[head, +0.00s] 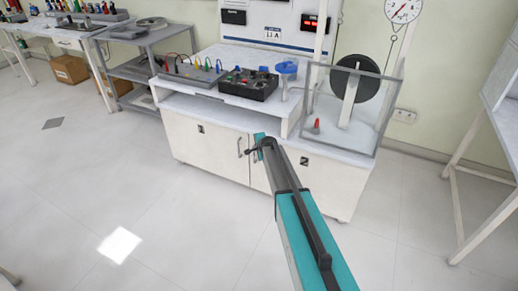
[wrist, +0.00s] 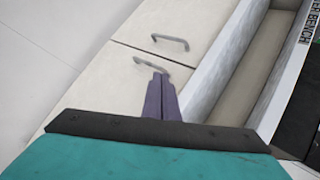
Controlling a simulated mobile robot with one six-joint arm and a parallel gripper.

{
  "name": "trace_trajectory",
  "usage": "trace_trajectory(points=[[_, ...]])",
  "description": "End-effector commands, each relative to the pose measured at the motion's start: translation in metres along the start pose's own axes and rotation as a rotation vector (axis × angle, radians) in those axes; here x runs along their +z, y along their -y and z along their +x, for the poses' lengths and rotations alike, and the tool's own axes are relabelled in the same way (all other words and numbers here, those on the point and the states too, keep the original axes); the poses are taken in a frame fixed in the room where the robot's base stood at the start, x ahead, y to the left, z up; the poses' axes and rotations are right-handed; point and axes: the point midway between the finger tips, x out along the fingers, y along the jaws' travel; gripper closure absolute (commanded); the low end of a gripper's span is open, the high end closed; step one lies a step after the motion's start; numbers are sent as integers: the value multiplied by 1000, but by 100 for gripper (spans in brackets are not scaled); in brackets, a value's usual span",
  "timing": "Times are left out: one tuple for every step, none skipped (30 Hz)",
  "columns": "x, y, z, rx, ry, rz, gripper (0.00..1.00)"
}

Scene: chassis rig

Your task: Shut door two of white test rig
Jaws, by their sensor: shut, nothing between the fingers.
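The white test rig (head: 235,103) has two cabinet doors on its front. In the wrist view, my gripper's purple fingertips (wrist: 155,80) are together, beside the nearer door handle (wrist: 150,63). The farther handle (wrist: 171,40) is clear of them. I cannot tell whether they touch the door.
A clear tank (head: 342,110) with a black wheel stands on the rig's right. A black control box (head: 248,84) sits on the top. A grey shelf cart (head: 135,68) is at the left, and a white table frame (head: 468,180) at the right. The floor in front is free.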

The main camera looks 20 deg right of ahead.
Motion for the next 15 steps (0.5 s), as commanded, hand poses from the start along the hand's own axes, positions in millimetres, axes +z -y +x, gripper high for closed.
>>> trace_trajectory(points=[[3,-1,-7,-1,0,-1,100],[5,0,-10,0,0,-2,100],[7,0,-14,0,0,-1,100],[8,0,-16,1,0,-1,100],[10,1,-19,1,0,-1,100],[12,1,-23,1,0,-1,100],[14,2,-26,0,0,-1,100],[15,2,-29,0,0,-1,100],[17,3,-33,0,0,-1,100],[18,4,-36,0,0,-1,100],[20,4,-39,-1,-1,-1,100],[22,4,-43,-1,-1,-1,100],[23,5,-45,-1,-1,-1,100],[24,5,-48,0,-1,-1,100],[26,5,-52,0,-1,0,100]])
